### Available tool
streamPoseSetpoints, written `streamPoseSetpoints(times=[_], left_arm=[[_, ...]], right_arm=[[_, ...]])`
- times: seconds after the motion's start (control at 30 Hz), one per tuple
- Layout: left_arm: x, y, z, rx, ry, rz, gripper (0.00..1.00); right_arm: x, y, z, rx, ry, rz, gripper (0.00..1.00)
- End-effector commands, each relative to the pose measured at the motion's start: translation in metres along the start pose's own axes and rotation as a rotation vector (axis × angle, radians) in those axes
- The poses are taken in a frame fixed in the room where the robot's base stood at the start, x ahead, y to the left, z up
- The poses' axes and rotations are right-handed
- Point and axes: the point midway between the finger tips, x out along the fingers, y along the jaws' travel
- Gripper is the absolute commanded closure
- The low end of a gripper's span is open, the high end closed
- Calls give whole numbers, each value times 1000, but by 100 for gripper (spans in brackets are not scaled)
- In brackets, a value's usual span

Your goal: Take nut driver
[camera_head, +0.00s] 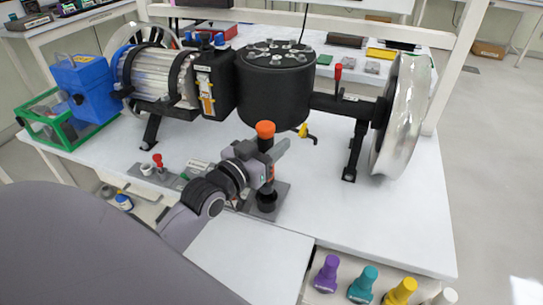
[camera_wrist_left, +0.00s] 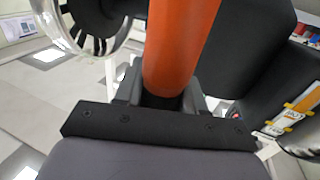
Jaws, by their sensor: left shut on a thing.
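The nut driver (camera_head: 265,130) has an orange handle and stands upright in the head view, in front of the black drum of the rig. My left gripper (camera_head: 267,160) is shut on it below the orange top. In the left wrist view the orange handle (camera_wrist_left: 178,45) rises large between the jaws of the left gripper (camera_wrist_left: 163,98). Below the gripper is a black round socket (camera_head: 267,201) on a grey plate (camera_head: 282,190). The jaws hide part of the shaft, so I cannot tell whether its tip sits in the socket. My right gripper is not in view.
The chassis rig, with a black drum (camera_head: 274,85) and a silver wheel (camera_head: 403,115), stands close behind the gripper. A red-handled tool (camera_head: 158,161) stands to the left. Purple (camera_head: 327,274), teal (camera_head: 363,284) and yellow (camera_head: 400,291) knobbed items line the front right. The white tabletop (camera_head: 345,205) is clear at right.

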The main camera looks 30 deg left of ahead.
Motion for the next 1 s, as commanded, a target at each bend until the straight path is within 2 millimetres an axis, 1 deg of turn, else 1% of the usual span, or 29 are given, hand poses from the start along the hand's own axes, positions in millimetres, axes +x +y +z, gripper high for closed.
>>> streamPoseSetpoints(times=[0.03,0.17,0.2,0.3,0.43,0.5,0.63,0.8,1.0], left_arm=[[0,0,-18,1,12,0,100],[0,0,-51,2,12,0,100],[0,0,-62,1,13,0,100],[0,0,-88,2,13,0,100],[0,0,-114,2,11,0,100],[0,0,-124,1,8,0,100],[0,0,-137,0,6,0,100],[0,0,-155,0,4,0,100],[0,0,-167,1,5,0,100]], right_arm=[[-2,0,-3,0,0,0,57],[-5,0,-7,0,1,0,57],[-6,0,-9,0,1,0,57],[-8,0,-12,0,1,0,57],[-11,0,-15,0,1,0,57],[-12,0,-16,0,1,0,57],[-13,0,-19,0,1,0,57],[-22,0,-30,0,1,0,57],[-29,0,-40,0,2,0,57]])
